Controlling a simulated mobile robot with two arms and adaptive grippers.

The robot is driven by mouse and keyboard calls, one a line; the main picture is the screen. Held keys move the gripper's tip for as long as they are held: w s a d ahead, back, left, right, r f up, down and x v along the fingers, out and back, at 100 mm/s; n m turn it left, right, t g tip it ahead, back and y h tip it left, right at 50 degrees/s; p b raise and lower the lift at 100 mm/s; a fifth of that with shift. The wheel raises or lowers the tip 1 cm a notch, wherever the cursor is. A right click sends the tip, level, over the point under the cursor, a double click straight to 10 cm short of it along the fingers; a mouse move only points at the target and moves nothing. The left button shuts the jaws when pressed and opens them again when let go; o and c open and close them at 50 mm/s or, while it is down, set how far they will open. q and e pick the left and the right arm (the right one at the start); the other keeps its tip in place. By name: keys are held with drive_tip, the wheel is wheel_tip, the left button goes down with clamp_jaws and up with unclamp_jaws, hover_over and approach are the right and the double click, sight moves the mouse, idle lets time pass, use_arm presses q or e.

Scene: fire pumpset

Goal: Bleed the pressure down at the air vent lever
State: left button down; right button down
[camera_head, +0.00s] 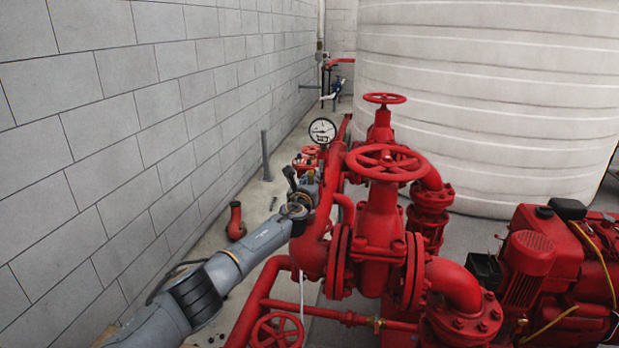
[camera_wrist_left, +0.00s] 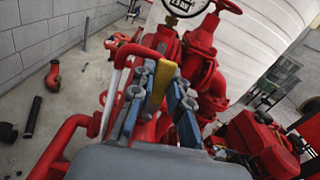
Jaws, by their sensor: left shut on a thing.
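My left gripper (camera_head: 308,184) reaches in beside the red pipework, just below the pressure gauge. In the left wrist view its two blue-grey fingers (camera_wrist_left: 155,98) are closed around a yellow lever (camera_wrist_left: 160,82), which I take to be the air vent lever. The lever stands up between the fingertips. In the head view the lever cannot be made out behind my gripper and the pipe. The white round pressure gauge (camera_head: 322,130) stands on the red pipe above the gripper; its dial is partly cut off in the left wrist view (camera_wrist_left: 187,5). My right gripper is not in view.
A large red valve handwheel (camera_head: 387,162) and thick flanged pipes stand close to the right of my arm. A grey block wall (camera_head: 120,130) runs along the left. A white tank (camera_head: 490,100) stands behind.

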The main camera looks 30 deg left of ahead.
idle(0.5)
use_arm(q)
drive_tip(key=c, duration=1.3)
unclamp_jaws()
drive_tip(key=shift+o, duration=0.2)
drive_tip(key=v, duration=1.2)
drive_tip(key=shift+d, duration=0.1)
